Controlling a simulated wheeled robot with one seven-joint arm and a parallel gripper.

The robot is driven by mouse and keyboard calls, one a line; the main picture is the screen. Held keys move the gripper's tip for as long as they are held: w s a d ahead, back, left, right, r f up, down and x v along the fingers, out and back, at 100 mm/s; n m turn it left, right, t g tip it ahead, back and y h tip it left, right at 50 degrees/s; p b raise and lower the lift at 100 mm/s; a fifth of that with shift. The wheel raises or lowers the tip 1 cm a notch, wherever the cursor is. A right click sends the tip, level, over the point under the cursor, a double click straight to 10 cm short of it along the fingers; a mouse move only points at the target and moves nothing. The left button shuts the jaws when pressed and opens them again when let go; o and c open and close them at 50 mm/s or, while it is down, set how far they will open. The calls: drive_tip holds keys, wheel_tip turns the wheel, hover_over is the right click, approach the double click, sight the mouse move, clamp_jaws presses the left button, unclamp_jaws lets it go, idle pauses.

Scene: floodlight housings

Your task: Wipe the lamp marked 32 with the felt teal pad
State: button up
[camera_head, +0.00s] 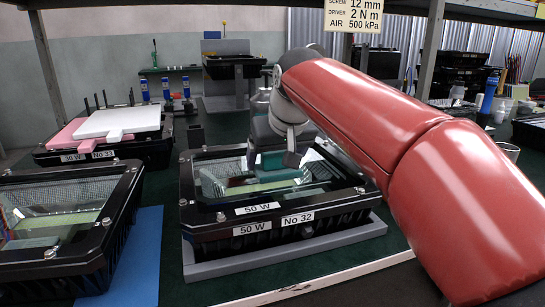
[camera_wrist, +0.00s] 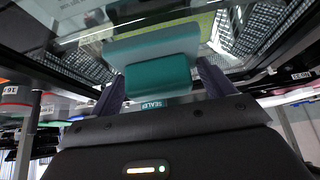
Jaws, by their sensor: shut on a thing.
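The lamp marked No 32 (camera_head: 218,235) is a black housing with a glass top and 50 W labels, standing on a grey base in the middle of the head view. My gripper (camera_head: 275,152) is over the far half of its glass. It is shut on the teal pad (camera_head: 271,161), which also shows between the fingers in the wrist view (camera_wrist: 158,76). A paler teal patch beyond the pad there looks like its reflection in the glass. The pad is at or very close to the glass; I cannot tell whether it touches.
Another lamp (camera_head: 112,206) stands front left by a blue mat (camera_head: 136,262). A lamp marked No 33 (camera_head: 150,151) at the back left carries pink (camera_head: 68,137) and white (camera_head: 106,121) pieces. Shelf posts rise behind, and a sign (camera_head: 353,16) hangs overhead. Cups and bottles stand at right.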

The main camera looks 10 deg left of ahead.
sight(281, 171)
drive_tip(key=shift+s+d+f+b, duration=0.1)
drive_tip(key=shift+s+d+b, duration=0.35)
drive_tip(key=shift+s, duration=0.5)
drive_tip(key=shift+s+d+b, duration=0.25)
drive_tip(key=shift+s+d, duration=0.25)
drive_tip(key=shift+s, duration=0.45)
drive_tip(key=shift+w, duration=0.1)
drive_tip(key=shift+w+a+r+p, duration=0.1)
drive_tip(key=shift+w+a+p, duration=0.45)
drive_tip(key=shift+w+p, duration=0.45)
drive_tip(key=shift+w+a+r+p, duration=0.1)
drive_tip(key=shift+w+a+p, duration=0.4)
drive_tip(key=shift+w+p, duration=0.5)
drive_tip(key=shift+w+a+r+p, duration=0.1)
drive_tip(key=shift+w+a+p, duration=0.55)
drive_tip(key=shift+w, duration=0.55)
drive_tip(key=shift+w+a+f, duration=0.1)
drive_tip(key=shift+w+a, duration=0.15)
drive_tip(key=shift+w, duration=0.35)
drive_tip(key=shift+w+a+f, duration=0.1)
drive_tip(key=shift+w+a, duration=0.2)
drive_tip(key=shift+w, duration=0.3)
drive_tip(key=shift+w+a+f, duration=0.1)
drive_tip(key=shift+w+a, duration=0.15)
drive_tip(key=shift+w, duration=0.35)
drive_tip(key=shift+r, duration=3.05)
drive_tip(key=shift+r, duration=0.1)
